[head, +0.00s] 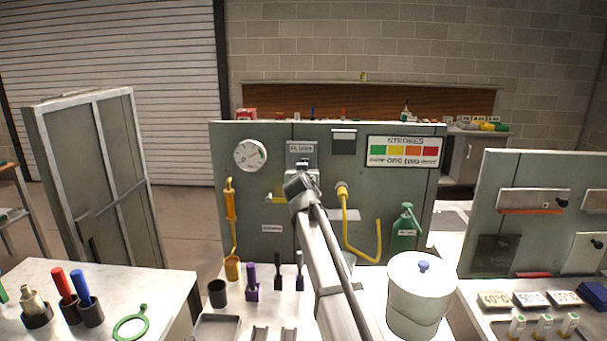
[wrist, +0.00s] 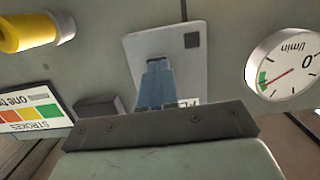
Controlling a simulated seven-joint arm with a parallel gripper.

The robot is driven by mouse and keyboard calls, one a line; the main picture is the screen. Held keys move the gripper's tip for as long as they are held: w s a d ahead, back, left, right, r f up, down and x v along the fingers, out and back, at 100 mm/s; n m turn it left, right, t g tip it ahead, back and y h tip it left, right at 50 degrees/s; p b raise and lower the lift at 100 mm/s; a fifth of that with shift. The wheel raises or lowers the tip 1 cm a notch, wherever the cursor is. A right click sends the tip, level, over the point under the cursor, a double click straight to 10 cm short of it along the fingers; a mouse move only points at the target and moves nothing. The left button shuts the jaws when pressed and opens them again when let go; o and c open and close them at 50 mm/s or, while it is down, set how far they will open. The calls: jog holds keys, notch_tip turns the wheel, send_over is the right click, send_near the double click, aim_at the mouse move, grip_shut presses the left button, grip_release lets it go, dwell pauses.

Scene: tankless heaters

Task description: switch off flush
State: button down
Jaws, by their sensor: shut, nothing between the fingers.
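The flush plate (head: 300,149) is a grey plate with an "FL…" label on the upright grey-green panel, left of the panel's middle. In the wrist view the light plate (wrist: 185,62) shows upside down, with a small dark square and a partly covered label. My gripper (wrist: 155,62) is shut and empty, its blue-grey fingers directly in front of the plate. I cannot tell whether the fingertips touch it. My wrist covers the lower part of the plate in the head view. The switch itself is hidden behind my fingers, so its position cannot be told.
A round gauge (head: 250,155) is left of the plate. A strokes sign (head: 405,152), a bent yellow pipe (head: 347,220) and a green bottle (head: 405,228) are to the right. A white lidded pot (head: 417,298) and small upright tools (head: 252,283) stand on the bench below.

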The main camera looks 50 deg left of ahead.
jog(key=shift+w+a+f, duration=0.1)
jog(key=shift+w+a, duration=0.15)
jog(key=shift+w, duration=0.05)
jog(key=s+d+f, duration=0.2)
jog(key=s+d, duration=0.8)
jog(key=shift+s+d, duration=0.15)
jog(key=shift+s, duration=0.05)
dwell(0.4)
